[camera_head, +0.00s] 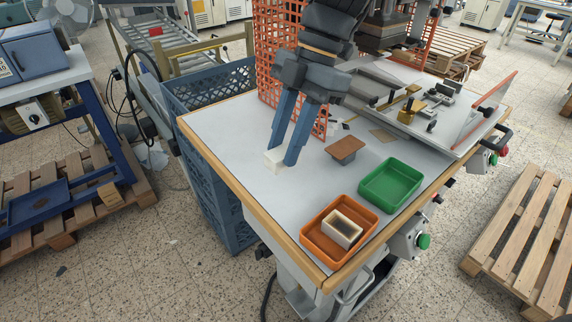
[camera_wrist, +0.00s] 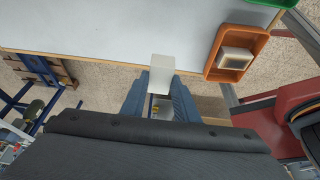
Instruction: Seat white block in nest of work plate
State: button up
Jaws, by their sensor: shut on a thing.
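The white block (camera_head: 273,160) is between the blue fingertips of my gripper (camera_head: 281,157), which is shut on it over the left part of the table. The block also shows in the wrist view (camera_wrist: 161,66), jutting out past my gripper's fingers (camera_wrist: 160,84). I cannot tell whether its underside touches the table. A grey metal work plate (camera_head: 450,136) with brass and dark fittings lies at the right rear of the table, apart from my gripper. Its nest cannot be made out clearly.
An orange tray (camera_head: 310,243) holding a pale-rimmed box (camera_head: 340,231) is at the front corner. A green tray (camera_head: 368,196) is beside it. A brown-topped piece (camera_head: 345,147) stands between my gripper and the plate. An orange mesh guard (camera_head: 268,50) rises behind. The left table surface is clear.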

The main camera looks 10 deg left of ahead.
aim_at(452, 109)
jog(key=k, duration=1)
